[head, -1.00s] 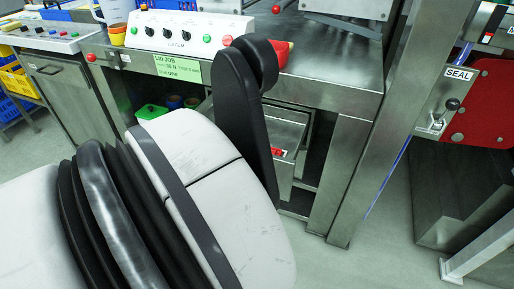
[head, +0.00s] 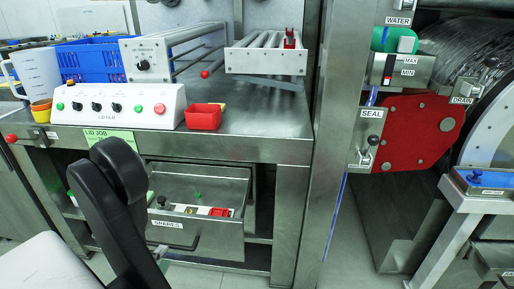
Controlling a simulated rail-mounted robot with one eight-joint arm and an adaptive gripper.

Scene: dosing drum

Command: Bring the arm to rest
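Part of my arm shows at the lower left of the head view: a black link (head: 118,205) with a rounded upper end, and a pale grey-white shell at the bottom corner. The black link stands in front of the steel bench (head: 240,147) and hides part of its front and of the green LID JOB label. My gripper is not in view, so its fingers and anything in them cannot be seen.
An open SPARES drawer (head: 200,235) with small parts juts out under the bench. On the bench are a LID FILM control box (head: 130,107), a red bin (head: 203,117) and a roller rack (head: 266,62). Right are a steel post and a red SEAL plate (head: 420,130).

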